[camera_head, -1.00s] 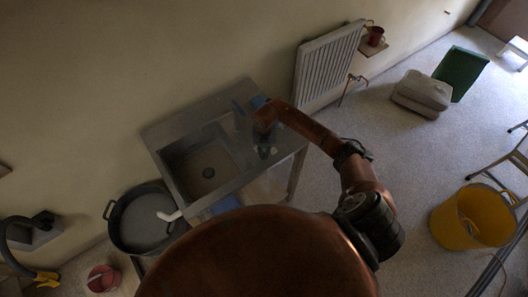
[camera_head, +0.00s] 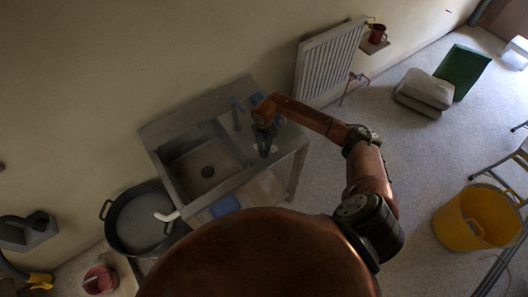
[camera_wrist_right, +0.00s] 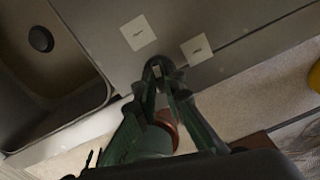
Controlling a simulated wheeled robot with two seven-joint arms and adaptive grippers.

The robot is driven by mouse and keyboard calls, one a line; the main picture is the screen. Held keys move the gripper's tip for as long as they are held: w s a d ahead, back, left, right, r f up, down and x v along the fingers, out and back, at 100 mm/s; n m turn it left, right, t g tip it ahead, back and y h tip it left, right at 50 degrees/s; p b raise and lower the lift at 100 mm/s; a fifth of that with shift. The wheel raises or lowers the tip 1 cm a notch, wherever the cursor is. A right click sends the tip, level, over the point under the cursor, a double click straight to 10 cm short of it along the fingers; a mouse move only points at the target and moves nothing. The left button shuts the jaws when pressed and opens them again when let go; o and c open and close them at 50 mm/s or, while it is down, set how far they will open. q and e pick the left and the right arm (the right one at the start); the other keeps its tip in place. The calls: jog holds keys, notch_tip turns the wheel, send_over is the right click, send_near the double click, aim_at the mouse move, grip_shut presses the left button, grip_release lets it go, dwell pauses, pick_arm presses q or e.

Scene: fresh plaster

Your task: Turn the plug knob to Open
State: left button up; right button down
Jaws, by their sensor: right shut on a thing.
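The plug knob (camera_wrist_right: 157,70) is a small dark round knob with a pale mark, on the flat metal top beside the sink bowl. Two white labels stand by it: one up and left (camera_wrist_right: 137,33), one up and right (camera_wrist_right: 197,50); their lettering is too small to read surely. My right gripper (camera_wrist_right: 164,86) is shut on the knob, with its green fingers on either side of it. In the head view, my right gripper (camera_head: 264,146) points down at the right end of the sink unit (camera_head: 226,108) and hides the knob. My left gripper is not in view.
The sink bowl (camera_head: 190,160) with its dark drain (camera_head: 208,172) lies left of the gripper, and a tap (camera_head: 237,115) stands behind. A large grey tub (camera_head: 112,229) stands left of the sink. A yellow bucket (camera_head: 462,233) is far right; floor between is clear.

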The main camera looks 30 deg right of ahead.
jog(key=shift+w+n+b, duration=0.1)
jog(key=shift+n+b, duration=0.95)
jog(key=shift+n, duration=0.25)
jog(key=shift+r, duration=0.1)
jog(key=c, duration=2)
grip_release()
notch_tip(320, 180, up, 12)
jog(key=shift+f, duration=0.1)
jog(key=shift+a, duration=0.1)
